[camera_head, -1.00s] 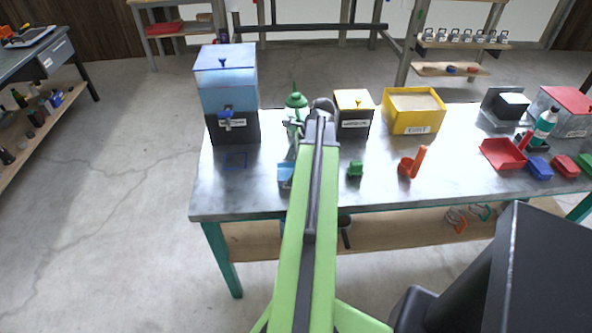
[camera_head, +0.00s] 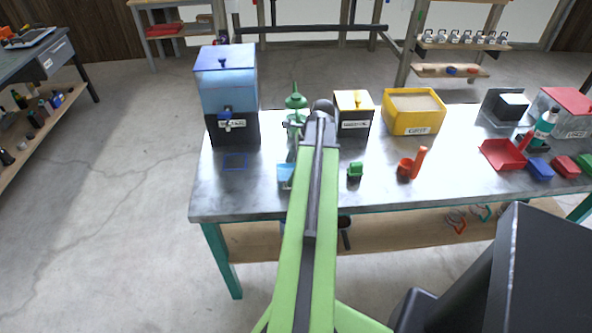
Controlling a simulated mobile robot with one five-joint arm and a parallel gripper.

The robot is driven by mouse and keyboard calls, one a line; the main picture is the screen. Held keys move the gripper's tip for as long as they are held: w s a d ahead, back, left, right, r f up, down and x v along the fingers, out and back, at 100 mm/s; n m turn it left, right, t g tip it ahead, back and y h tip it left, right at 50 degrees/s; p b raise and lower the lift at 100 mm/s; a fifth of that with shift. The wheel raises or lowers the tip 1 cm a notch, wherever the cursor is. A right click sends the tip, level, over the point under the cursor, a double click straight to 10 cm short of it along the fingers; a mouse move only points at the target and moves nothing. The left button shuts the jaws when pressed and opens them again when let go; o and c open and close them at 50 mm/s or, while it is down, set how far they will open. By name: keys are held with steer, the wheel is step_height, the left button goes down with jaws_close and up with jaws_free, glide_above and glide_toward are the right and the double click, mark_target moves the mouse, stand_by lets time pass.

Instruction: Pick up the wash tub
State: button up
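No thing in view is marked clearly as the wash tub. A small light-blue open piece (camera_head: 285,172) on the workbench may be it, but my arm hides its right side. A red open tray (camera_head: 502,154) lies at the right of the bench. My green arm reaches forward over the bench's front edge, and its dark far joint is near the back of the bench. My gripper does not show; it may be hidden behind the arm. I cannot see whether anything is held.
The workbench (camera_head: 230,205) carries a blue tank with a tap (camera_head: 226,90), a green pump-like piece (camera_head: 295,101), a black-and-yellow box (camera_head: 354,113), a yellow grit bin (camera_head: 413,122), a red cup (camera_head: 406,168) and a green bottle (camera_head: 544,127). Bare floor (camera_head: 120,190) lies left.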

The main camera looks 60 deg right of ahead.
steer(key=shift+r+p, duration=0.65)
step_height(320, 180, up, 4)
steer(key=p, duration=0.4)
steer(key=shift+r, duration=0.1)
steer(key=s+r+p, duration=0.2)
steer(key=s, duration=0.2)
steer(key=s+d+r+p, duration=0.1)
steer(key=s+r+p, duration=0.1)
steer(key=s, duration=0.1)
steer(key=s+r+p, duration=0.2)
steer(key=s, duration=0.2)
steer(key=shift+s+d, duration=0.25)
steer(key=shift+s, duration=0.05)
